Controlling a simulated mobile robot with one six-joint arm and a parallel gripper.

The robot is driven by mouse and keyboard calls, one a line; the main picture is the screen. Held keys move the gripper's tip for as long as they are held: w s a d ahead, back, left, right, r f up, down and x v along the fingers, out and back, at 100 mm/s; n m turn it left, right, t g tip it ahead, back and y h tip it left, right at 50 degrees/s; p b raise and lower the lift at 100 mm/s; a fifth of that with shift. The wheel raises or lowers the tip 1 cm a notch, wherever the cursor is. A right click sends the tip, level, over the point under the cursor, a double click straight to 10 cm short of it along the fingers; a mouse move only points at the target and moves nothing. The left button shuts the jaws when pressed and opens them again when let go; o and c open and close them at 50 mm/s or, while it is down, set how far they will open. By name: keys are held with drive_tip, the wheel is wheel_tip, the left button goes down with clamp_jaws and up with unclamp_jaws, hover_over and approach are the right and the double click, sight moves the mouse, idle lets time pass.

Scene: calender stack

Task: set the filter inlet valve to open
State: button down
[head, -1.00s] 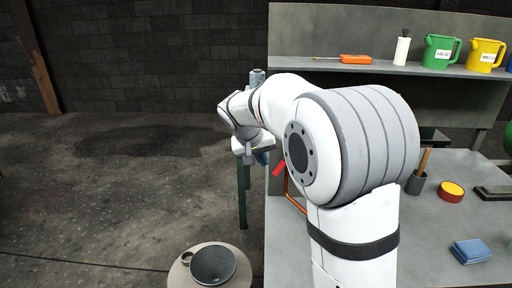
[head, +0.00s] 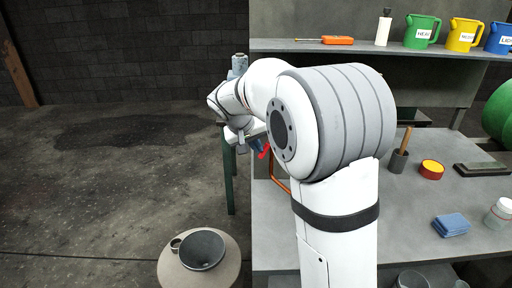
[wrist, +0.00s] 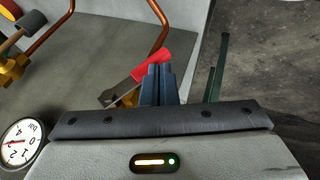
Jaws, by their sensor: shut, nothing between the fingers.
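A valve lever with a red grip (wrist: 151,66) and a flat metal arm (wrist: 124,92) shows in the wrist view, beside a copper pipe. Its brass body is mostly hidden behind my gripper. No label is visible, so I cannot tell which valve it is. My gripper (wrist: 160,70) has dark blue fingers, shut and empty; their tips overlap the right end of the red grip, and contact is unclear. In the head view the red grip (head: 265,152) shows just right of my gripper (head: 257,146), partly hidden by my arm.
A dial gauge (wrist: 20,142) and another brass fitting (wrist: 14,68) with a grey handle lie left in the wrist view. The grey bench (head: 410,210) holds a blue cloth (head: 451,225) and a yellow-red tin (head: 431,169). Open floor lies left.

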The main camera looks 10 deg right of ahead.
drive_tip(key=f+h+b, duration=0.1)
drive_tip(key=h+b, duration=0.1)
drive_tip(key=d+f+n+h+b, duration=0.1)
drive_tip(key=h+b, duration=0.1)
drive_tip(key=b, duration=0.1)
drive_tip(key=shift+s+f+g, duration=0.1)
drive_tip(key=shift+f+g, duration=0.05)
drive_tip(key=shift+g, duration=0.15)
drive_tip(key=shift+d+b, duration=0.25)
drive_tip(key=shift+b, duration=0.4)
drive_tip(key=shift+d, duration=0.1)
